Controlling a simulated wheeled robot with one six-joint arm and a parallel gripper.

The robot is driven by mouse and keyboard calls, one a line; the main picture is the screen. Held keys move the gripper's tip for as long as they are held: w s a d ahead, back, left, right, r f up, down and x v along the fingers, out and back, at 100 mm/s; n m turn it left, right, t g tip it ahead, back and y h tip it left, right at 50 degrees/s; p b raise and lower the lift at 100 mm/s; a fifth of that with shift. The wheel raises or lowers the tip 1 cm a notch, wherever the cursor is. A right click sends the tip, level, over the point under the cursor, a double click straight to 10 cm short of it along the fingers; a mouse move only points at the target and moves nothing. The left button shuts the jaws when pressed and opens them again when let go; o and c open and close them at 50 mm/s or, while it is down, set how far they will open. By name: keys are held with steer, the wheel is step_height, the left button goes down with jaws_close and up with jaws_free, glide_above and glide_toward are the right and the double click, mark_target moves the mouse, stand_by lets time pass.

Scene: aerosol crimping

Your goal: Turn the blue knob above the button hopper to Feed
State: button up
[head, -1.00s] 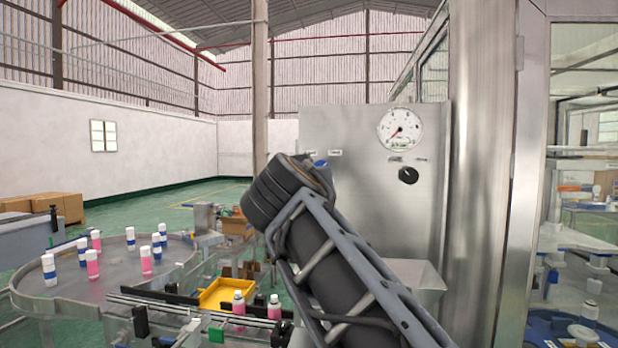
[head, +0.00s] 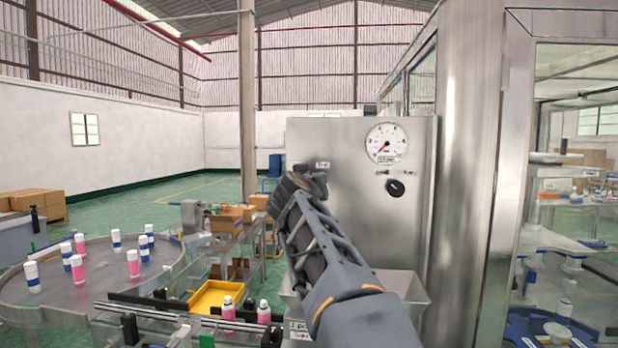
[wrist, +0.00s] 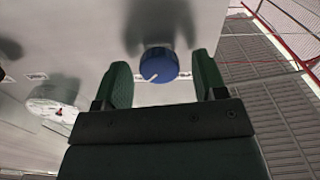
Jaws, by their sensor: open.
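The blue knob (wrist: 159,65) is round with a white pointer line and sits on the grey metal panel. In the wrist view it lies between the two green fingertips of my gripper (wrist: 164,78), which is open. Gaps show on both sides of the knob, and the pointer slants toward the lower left. I cannot read its labels. In the head view my arm hides the knob. The panel (head: 345,215) stands upright at the centre, with the hopper (head: 405,290) at its lower front, partly behind my arm.
A white gauge (head: 387,144) and a black knob (head: 395,188) are on the panel, right of my arm. A round table (head: 60,290) with several bottles stands at the left. A yellow tray (head: 215,297) lies by the conveyor. A steel post (head: 465,170) rises at the right.

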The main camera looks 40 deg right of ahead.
steer(key=shift+w+d, duration=0.1)
steer(key=shift+c, duration=0.5)
steer(key=c, duration=0.8)
steer(key=shift+n, duration=8.9)
